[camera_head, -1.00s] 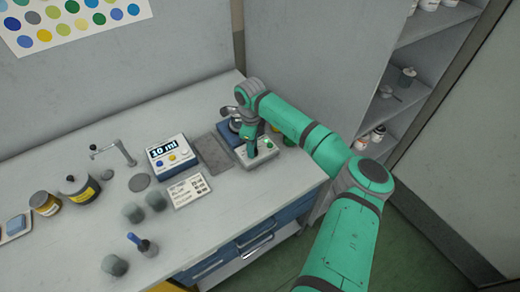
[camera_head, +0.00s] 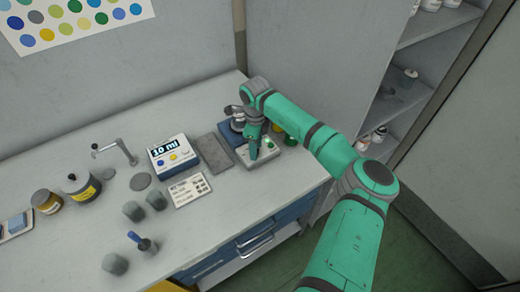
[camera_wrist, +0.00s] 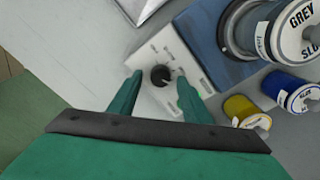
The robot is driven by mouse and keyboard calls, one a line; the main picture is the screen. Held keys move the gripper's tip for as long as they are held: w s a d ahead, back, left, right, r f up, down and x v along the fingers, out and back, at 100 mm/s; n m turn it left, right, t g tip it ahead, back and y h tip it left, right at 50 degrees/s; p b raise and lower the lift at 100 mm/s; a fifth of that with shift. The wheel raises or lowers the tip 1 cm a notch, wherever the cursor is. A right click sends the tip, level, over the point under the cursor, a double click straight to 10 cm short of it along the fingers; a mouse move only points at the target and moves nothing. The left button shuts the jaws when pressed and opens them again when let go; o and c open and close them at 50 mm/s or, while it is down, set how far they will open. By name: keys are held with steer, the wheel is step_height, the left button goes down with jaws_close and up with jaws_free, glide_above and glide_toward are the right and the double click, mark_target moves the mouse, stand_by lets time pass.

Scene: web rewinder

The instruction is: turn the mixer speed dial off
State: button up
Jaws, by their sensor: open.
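The mixer speed dial is a small black knob (camera_wrist: 160,76) on the white control panel (camera_wrist: 148,56) of the mixer in the wrist view. My gripper (camera_wrist: 153,90) is open, with one green finger on each side of the dial; I cannot tell whether either finger touches it. In the head view my gripper (camera_head: 253,156) reaches down to the mixer's front panel (camera_head: 266,163) and hides the dial. The mixer's blue body (camera_wrist: 205,35) stands behind the panel. The panel's printed marks are too small to read.
A dispenser reading "10 ml" (camera_head: 172,155), a grey pad (camera_head: 212,154) and a printed card (camera_head: 189,190) lie to the left. A metal can labelled GREY (camera_wrist: 262,30) and blue (camera_wrist: 288,88) and yellow (camera_wrist: 243,110) containers stand close to the right of the panel.

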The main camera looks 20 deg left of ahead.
step_height(320, 180, up, 10)
steer(key=a, duration=0.2)
steer(key=shift+s+a+r, duration=0.15)
steer(key=shift+s+r, duration=0.05)
steer(key=shift+s, duration=0.25)
